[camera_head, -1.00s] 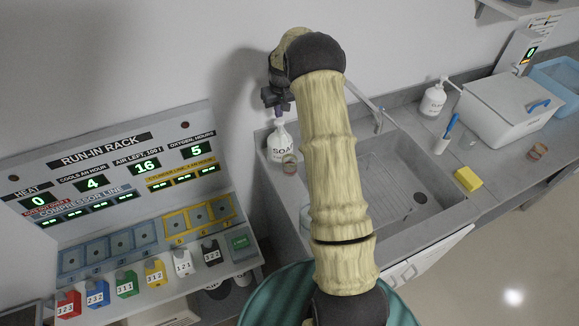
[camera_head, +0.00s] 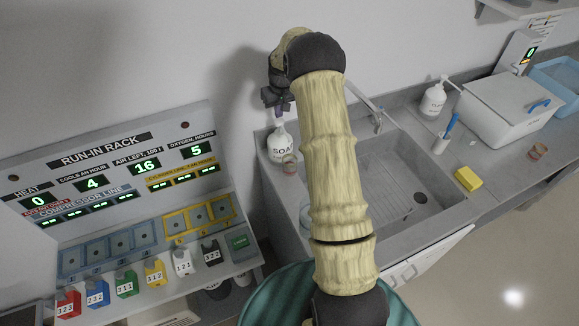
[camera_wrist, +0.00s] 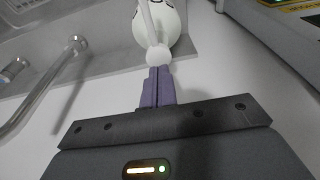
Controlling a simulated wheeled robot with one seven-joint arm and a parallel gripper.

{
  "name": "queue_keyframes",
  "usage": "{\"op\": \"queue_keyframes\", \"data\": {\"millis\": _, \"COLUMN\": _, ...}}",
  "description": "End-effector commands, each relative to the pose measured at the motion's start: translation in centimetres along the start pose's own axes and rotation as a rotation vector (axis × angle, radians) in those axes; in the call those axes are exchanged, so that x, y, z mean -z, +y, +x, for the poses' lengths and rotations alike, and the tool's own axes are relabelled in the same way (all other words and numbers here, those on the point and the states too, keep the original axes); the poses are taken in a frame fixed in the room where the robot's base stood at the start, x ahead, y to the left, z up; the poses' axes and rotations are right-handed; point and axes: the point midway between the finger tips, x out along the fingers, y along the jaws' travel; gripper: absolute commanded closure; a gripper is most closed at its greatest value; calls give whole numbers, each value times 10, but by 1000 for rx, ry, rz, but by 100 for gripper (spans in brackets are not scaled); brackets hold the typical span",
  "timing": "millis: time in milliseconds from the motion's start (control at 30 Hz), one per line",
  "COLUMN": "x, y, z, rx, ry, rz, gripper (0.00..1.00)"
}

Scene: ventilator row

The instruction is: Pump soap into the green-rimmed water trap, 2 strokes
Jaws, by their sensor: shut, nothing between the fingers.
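A white soap pump bottle (camera_head: 280,147) stands upright on the counter at the sink's left back corner. It also shows in the wrist view (camera_wrist: 162,24), with its round white pump head (camera_wrist: 158,56) toward my fingers. My gripper (camera_head: 279,112) is shut and empty, its purple fingertips (camera_wrist: 157,72) at the pump head. I cannot tell if they press on it. A small jar (camera_head: 290,165) with a reddish-brown rim stands close in front of the bottle. I cannot make out a green rim on any vessel; my arm hides part of the counter and sink.
The sink (camera_head: 405,185) with its tap (camera_head: 378,120) lies right of my arm. The run-in rack (camera_head: 130,180) is at left.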

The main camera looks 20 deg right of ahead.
Motion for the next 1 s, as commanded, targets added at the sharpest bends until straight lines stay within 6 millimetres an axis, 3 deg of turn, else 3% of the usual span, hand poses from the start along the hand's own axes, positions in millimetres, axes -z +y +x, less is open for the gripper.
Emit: {"op": "queue_keyframes", "data": {"millis": 1000, "x": -7, "y": 0, "z": 30, "rx": 0, "ry": -2, "rz": 0, "gripper": 100}}
